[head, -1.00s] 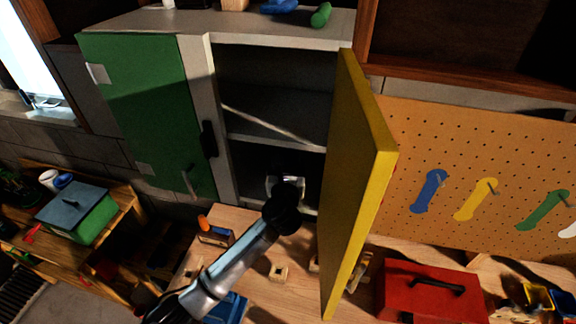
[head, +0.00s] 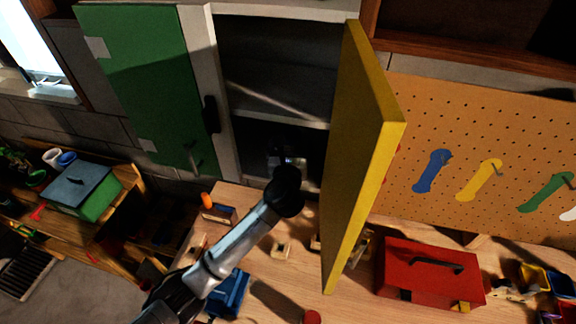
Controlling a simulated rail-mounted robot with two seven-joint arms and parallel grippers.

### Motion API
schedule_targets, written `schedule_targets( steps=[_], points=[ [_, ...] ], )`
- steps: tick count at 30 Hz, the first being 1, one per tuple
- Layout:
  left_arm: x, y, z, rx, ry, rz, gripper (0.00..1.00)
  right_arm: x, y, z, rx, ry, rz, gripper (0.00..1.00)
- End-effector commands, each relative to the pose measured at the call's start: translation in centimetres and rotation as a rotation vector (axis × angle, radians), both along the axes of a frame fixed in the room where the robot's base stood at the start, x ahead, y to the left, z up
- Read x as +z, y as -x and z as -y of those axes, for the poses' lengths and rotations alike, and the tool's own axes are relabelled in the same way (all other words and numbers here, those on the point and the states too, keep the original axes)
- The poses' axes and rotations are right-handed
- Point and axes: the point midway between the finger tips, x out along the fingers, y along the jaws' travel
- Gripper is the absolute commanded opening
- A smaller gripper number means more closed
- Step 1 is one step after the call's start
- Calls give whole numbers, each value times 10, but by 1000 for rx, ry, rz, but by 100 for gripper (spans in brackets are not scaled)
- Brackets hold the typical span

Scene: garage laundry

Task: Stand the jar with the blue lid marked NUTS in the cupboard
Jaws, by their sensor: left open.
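The cupboard (head: 222,95) stands at the back with its green left door (head: 150,90) shut. Its yellow right door (head: 358,160) is swung open toward me, showing a dark inside with a shelf (head: 280,103). My left gripper (head: 290,160) is open inside the lower compartment, below the shelf. My own wrist and the shadow hide much of it. I cannot make out the jar with the blue lid marked NUTS; whether it stands in the dark beyond the gripper I cannot tell. My right gripper is out of view.
The wooden workbench (head: 262,262) holds a red toolbox (head: 428,272), a blue item (head: 228,292) and small wooden blocks. A pegboard (head: 460,140) with hanging tools is at right. The yellow door's edge stands close to the right of my left arm.

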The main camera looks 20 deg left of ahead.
Motion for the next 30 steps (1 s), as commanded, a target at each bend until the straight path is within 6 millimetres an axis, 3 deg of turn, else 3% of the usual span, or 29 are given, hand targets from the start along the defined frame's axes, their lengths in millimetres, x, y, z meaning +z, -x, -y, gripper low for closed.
schedule_targets(
  steps=[9,15,21,30],
  points=[
    [-3,56,16,-2,3,0,94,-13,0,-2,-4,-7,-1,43],
    [-2,84,24,-1,2,-1,94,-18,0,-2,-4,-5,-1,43],
    [-1,98,27,0,0,-1,94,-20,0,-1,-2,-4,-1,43],
    [0,101,28,1,-1,0,94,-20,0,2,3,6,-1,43]
  ],
)
